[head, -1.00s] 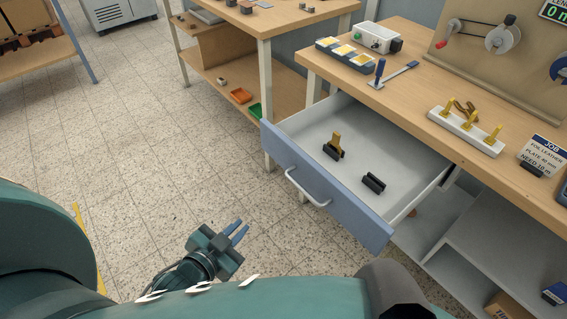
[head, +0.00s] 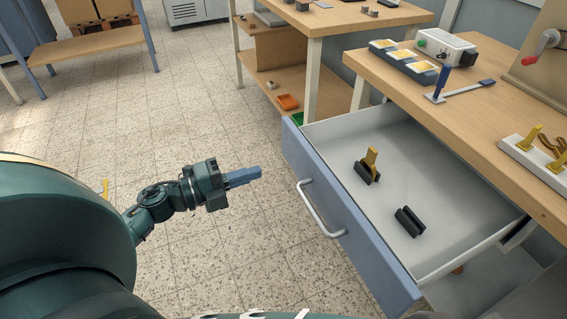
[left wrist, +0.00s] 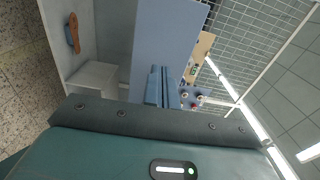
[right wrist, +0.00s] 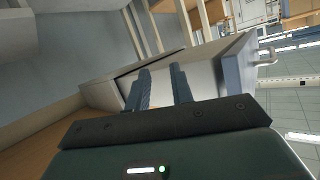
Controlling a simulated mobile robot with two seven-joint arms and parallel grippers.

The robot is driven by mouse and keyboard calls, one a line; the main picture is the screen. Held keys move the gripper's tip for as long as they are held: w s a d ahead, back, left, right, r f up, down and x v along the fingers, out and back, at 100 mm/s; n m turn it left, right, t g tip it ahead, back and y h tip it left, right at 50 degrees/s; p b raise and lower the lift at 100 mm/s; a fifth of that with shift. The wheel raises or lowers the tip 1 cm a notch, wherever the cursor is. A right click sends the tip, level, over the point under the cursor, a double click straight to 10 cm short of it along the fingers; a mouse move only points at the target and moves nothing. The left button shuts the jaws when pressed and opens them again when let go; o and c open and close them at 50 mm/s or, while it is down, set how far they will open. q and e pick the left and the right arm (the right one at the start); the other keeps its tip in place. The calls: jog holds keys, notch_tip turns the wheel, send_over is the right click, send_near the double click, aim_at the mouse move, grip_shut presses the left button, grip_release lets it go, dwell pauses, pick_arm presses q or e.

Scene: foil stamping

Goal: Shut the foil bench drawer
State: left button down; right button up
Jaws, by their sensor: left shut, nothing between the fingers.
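The foil bench drawer (head: 366,250) stands pulled well out of the wooden bench, with a blue-grey front and a pale handle (head: 317,210). Inside lie a black holder with a gold piece (head: 371,160) and another black holder (head: 409,221). My left gripper (head: 258,174) is shut and empty, left of the drawer front and apart from the handle. Its fingers show close together in the left wrist view (left wrist: 158,72). My right gripper (right wrist: 160,72) is outside the head view; its fingers are apart with nothing between them. The drawer front (right wrist: 239,66) also appears in the right wrist view.
On the bench top (head: 455,100) are a foil pad tray (head: 404,62), a blue-handled tool (head: 441,82), a control box (head: 445,48) and a white peg rack (head: 535,155). Another wooden table (head: 340,20) stands behind. The tiled floor left of the drawer is clear.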

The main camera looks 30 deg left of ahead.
aim_at(296, 160)
pick_arm(q)
jog(key=x, duration=0.8)
jog(key=shift+d, duration=0.1)
jog(key=shift+w, duration=0.1)
